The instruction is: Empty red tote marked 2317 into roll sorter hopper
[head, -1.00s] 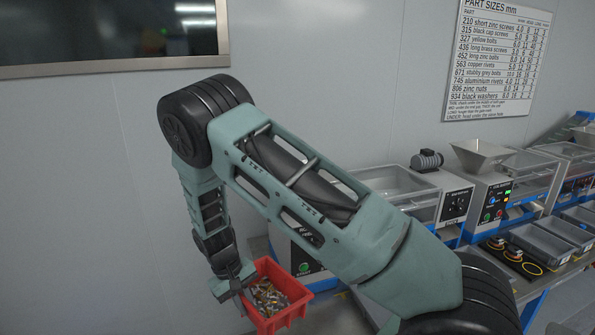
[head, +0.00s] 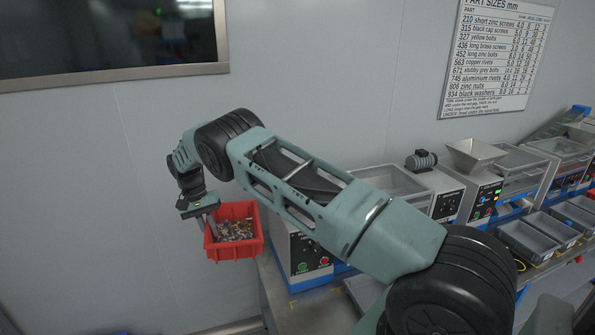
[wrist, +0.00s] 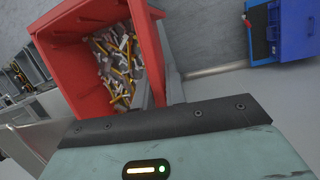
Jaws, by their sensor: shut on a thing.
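A red tote (head: 236,250) full of mixed small metal parts (head: 236,230) hangs in the air at the left of the bench in the head view. My gripper (head: 208,222) is shut on the tote's left wall. In the wrist view the tote (wrist: 88,30) fills the upper left, with silver and yellowish parts (wrist: 118,70) lying inside. No number shows on the tote. A funnel-shaped grey hopper (head: 473,154) stands on a machine at the right, well away from the tote. I cannot tell whether it is the roll sorter's.
A control box (head: 308,258) stands at the bench's left end, close right of the tote. Grey bins (head: 525,240) line the right bench. A part-size chart (head: 487,60) hangs on the wall. The wrist view shows a blue bin (wrist: 297,28) at upper right.

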